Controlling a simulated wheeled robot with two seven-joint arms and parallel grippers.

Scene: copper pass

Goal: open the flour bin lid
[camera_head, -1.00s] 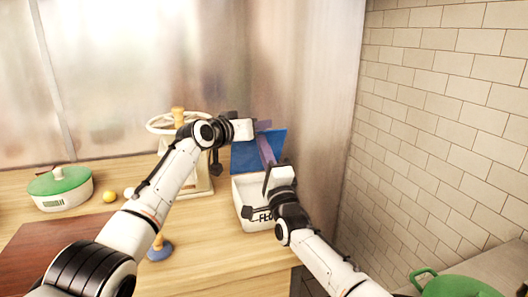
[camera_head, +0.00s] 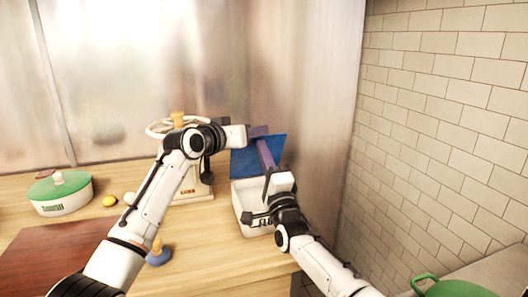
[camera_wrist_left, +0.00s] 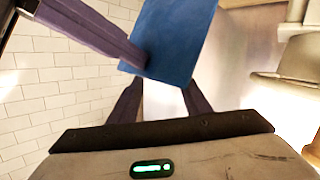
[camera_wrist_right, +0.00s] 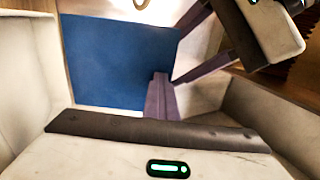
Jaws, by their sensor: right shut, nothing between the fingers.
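The flour bin (camera_head: 239,208) is a white box near the counter's right end, its front label partly hidden by my right gripper. Its blue lid (camera_head: 241,163) stands raised at the back, so the bin's mouth is open. The lid also shows in the right wrist view (camera_wrist_right: 112,62) and the left wrist view (camera_wrist_left: 180,38). My right gripper (camera_head: 264,150) is shut and empty, its purple fingers in front of the lid. My left gripper (camera_wrist_left: 163,98) is open and empty by the lid's upper edge. I cannot tell whether either gripper touches the lid.
A white device with a wheel (camera_head: 160,127) stands left of the bin, partly behind my left arm. A green-lidded pot (camera_head: 62,194), a yellow ball (camera_head: 109,201) and a blue-based object (camera_head: 159,254) are on the counter. A tiled wall (camera_head: 440,140) is at the right.

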